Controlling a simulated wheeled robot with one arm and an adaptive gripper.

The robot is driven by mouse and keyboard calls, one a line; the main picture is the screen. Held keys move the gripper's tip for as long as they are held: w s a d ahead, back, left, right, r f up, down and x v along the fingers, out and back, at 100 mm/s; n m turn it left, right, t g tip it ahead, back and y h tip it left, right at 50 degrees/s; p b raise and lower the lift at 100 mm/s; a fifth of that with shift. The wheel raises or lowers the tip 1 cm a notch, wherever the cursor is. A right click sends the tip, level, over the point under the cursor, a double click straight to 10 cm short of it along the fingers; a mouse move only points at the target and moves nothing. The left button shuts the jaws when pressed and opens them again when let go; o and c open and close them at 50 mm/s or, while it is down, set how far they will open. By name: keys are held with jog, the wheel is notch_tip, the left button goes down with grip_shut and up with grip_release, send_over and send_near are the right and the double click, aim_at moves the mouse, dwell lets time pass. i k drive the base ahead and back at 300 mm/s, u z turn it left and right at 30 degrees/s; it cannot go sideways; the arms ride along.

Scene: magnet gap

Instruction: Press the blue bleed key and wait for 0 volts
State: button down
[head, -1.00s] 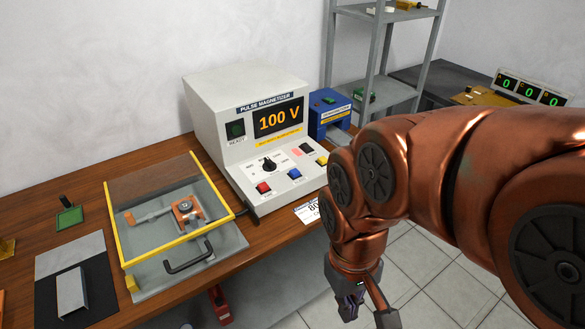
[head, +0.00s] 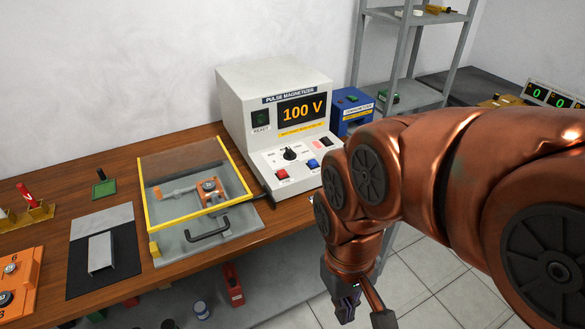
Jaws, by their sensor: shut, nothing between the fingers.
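The white pulse magnetizer (head: 240,100) stands on the wooden bench, and its display (head: 301,108) reads 100 V in orange. The blue key (head: 313,163) sits on its sloped front panel, to the right of a red key (head: 282,174) and below a black knob (head: 289,153). My gripper (head: 363,312) hangs low at the bottom of the view, in front of the bench edge, apart from the panel. It is shut and empty, with its fingertips partly cut off by the frame.
A yellow-framed clear guard (head: 147,205) covers a fixture left of the magnetizer. A blue box (head: 350,108) stands behind it to the right. A grey shelf rack (head: 400,55) rises behind. Open tiled floor lies below my arm.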

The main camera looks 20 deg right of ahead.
aim_at(313, 163)
jog(key=u, duration=0.85)
jog(key=k, duration=1.1)
jog(key=u, duration=1.2)
jog(key=i, duration=1.4)
jog(key=z, duration=0.8)
jog(key=i, duration=0.8)
jog(key=z, duration=1.3)
jog(key=i, duration=0.35)
jog(key=z, duration=0.25)
